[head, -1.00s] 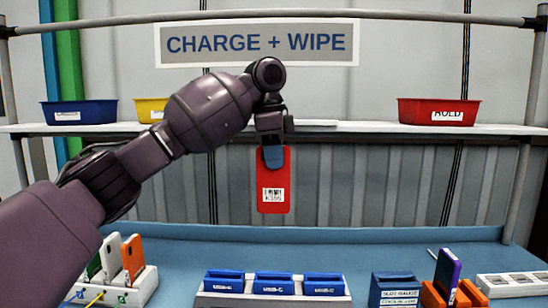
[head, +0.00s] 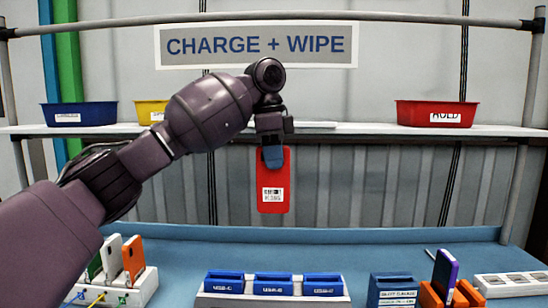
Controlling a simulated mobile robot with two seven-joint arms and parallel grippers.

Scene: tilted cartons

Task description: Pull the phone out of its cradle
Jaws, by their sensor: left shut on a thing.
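A red phone (head: 272,205) with a white barcode label hangs upright in the middle of the head view, clear of the bench. My left gripper (head: 272,156) is shut on its top edge, fingers pointing down. Below it stands a pale cradle block with blue slots (head: 273,284) labelled USB-C; its slots look empty. A dark purple phone (head: 446,268) leans in an orange holder (head: 431,296) at the right. My right gripper is not in view.
At the left, a white rack (head: 142,287) holds several devices, one orange. A blue slot gauge box (head: 392,290) and a white strip (head: 512,283) stand at the right. Blue, yellow and red bins (head: 437,113) sit on the shelf (head: 350,129) behind my arm.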

